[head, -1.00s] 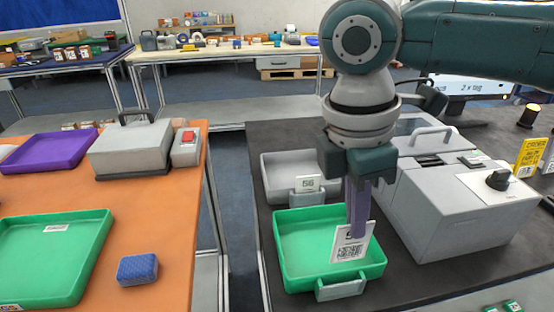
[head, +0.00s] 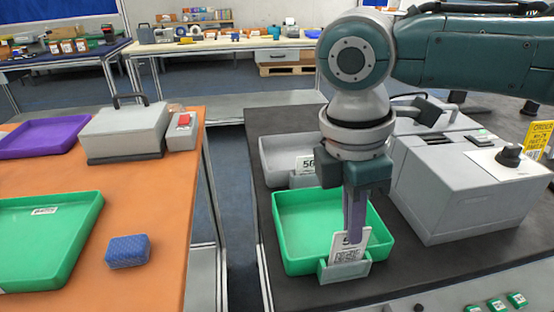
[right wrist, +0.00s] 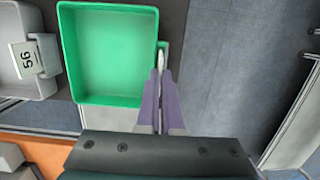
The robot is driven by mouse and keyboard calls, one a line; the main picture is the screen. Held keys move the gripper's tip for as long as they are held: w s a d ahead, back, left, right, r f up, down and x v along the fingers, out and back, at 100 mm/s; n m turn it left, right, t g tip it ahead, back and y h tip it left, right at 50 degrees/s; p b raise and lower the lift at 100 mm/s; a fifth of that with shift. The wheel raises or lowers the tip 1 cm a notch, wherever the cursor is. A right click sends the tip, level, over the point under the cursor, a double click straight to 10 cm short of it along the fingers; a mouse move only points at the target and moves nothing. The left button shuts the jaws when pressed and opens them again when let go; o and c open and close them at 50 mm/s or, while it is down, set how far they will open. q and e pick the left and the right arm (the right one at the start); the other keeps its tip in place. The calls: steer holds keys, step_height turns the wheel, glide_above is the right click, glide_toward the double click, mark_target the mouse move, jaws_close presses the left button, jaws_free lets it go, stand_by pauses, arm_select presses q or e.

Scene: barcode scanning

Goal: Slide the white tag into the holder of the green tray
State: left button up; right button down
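My right gripper (head: 354,238) is shut on the white tag (head: 343,250), which has a printed code and leans a little. The tag's lower edge is hidden behind the holder's front, so it appears to be in the slot; how deep I cannot tell. In the right wrist view the tag (right wrist: 161,60) shows edge-on between the fingertips (right wrist: 160,78), beside the green tray (right wrist: 110,55). My left gripper is not in view.
A grey tray (head: 275,165) with its own tag stands behind the green tray. A grey machine (head: 455,195) with a black knob is close on the right. The orange table on the left holds a blue block (head: 128,251) and another green tray (head: 45,255).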

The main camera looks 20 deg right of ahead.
steer(key=c, duration=1)
jaws_free()
step_height(320, 180, up, 10)
steer(key=a, duration=0.1)
steer(key=shift+w+a+p, duration=0.2)
steer(key=shift+a+p, duration=0.05)
steer(key=shift+p, duration=0.15)
steer(key=shift+f, duration=0.15)
